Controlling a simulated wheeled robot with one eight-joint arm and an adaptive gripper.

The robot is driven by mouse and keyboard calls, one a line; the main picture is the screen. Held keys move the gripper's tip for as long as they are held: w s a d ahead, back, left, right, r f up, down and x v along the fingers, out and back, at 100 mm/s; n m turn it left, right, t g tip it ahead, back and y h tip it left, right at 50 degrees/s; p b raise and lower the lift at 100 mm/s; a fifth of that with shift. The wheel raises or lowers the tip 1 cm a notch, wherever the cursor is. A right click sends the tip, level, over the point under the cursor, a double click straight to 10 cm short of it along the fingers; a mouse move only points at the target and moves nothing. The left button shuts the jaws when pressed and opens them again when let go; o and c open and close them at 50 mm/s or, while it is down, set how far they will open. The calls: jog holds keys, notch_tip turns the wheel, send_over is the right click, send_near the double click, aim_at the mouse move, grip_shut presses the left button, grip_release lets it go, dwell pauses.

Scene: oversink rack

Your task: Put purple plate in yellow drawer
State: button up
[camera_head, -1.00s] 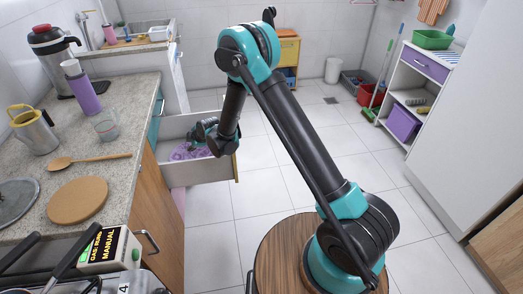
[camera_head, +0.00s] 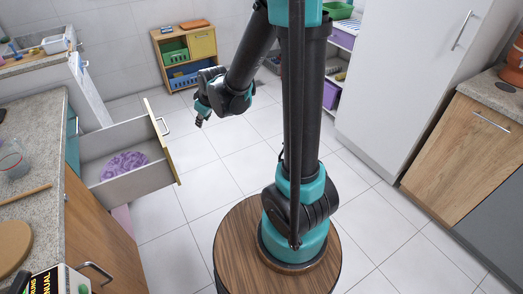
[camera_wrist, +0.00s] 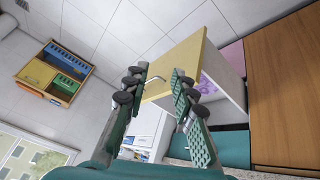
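A purple patterned plate (camera_head: 124,164) lies flat in the open drawer (camera_head: 138,184) on the left in the head view. This drawer has a yellow front edge and a metal handle; part of the plate also shows in the wrist view (camera_wrist: 209,86). A second yellow drawer front (camera_head: 202,45) is on the small shelf unit at the back, and it also shows in the wrist view (camera_wrist: 38,73). My gripper (camera_wrist: 155,85) has its fingers apart with nothing between them. In the head view my gripper (camera_head: 202,118) hangs over the floor, right of the open drawer.
The shelf unit also holds a green bin (camera_head: 175,52) and a blue bin (camera_head: 188,76). A counter (camera_head: 40,130) runs along the left. A tall white cabinet (camera_head: 405,80) and a wooden cabinet (camera_head: 465,150) stand right. The tiled floor between is clear.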

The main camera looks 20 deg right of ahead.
jog(key=s+d+f+m+g+h, duration=0.1)
jog(key=s+d+m, duration=0.7)
jog(key=s+d, duration=0.8)
jog(key=s+h, duration=0.1)
jog(key=s, duration=0.3)
jog(key=shift+s+d+f+m+g, duration=0.2)
jog(key=shift+s+f+m+g, duration=0.1)
jog(key=shift+f+m, duration=0.1)
jog(key=shift+w, duration=0.15)
